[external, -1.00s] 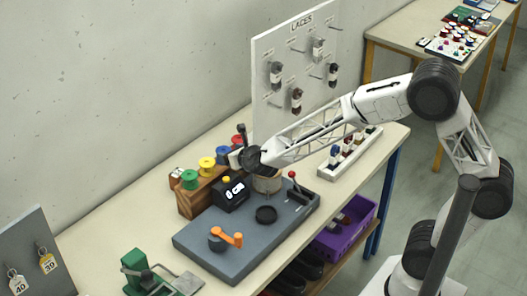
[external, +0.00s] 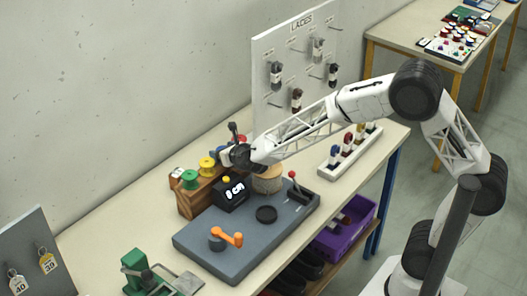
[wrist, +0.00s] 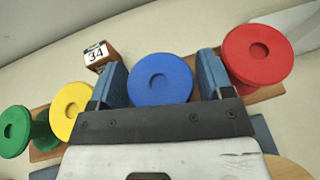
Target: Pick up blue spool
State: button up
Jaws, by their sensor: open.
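The blue spool (wrist: 160,79) shows in the wrist view between the two fingers of my gripper (wrist: 162,83). The fingers are apart, one on each side of the spool, with a gap to it on the right; on the left the gap is small. I cannot tell how far down the fingers reach along the spool.
The yellow spool (wrist: 70,111) and green spool (wrist: 15,131) are to the left, the red spool (wrist: 257,55) close to the right finger. A cube marked 34 (wrist: 100,54) lies behind. A black display box (external: 231,195) stands in front of the rack.

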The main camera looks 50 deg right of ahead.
jog(key=shift+c, duration=0.4)
jog(key=c, duration=0.6)
jog(key=shift+r, duration=0.15)
jog(key=shift+r, duration=1.55)
jog(key=s, duration=0.5)
jog(key=s+d+r, duration=0.1)
jog(key=s, duration=0.4)
jog(key=s+d, duration=0.1)
jog(key=s, duration=0.5)
jog(key=shift+r, duration=0.3)
